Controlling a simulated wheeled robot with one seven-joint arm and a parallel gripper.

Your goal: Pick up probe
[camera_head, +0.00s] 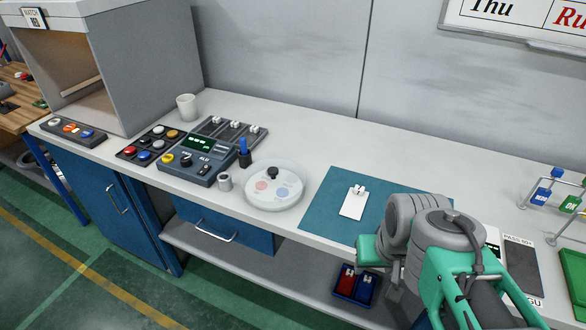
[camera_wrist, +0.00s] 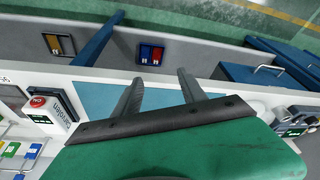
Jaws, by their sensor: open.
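A blue pen-like piece (camera_head: 243,147) stands upright in a small black holder behind the round white dish in the head view. It looks like the probe, but I cannot be sure. A dark meter box (camera_head: 198,160) with a green display stands left of it. My gripper (camera_wrist: 160,77) is open and empty in the wrist view, its two fingers apart over the table's front edge. In the head view my arm hides most of it, at the right, well away from the blue piece. The blue piece cannot be made out in the wrist view.
The round white dish (camera_head: 275,201) has coloured spots. A teal mat (camera_head: 329,207) bears a white tag (camera_head: 354,203). A grey cup (camera_head: 187,107) and several button boxes stand at the left. A bin with red and blue compartments (camera_head: 355,285) sits on the lower shelf.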

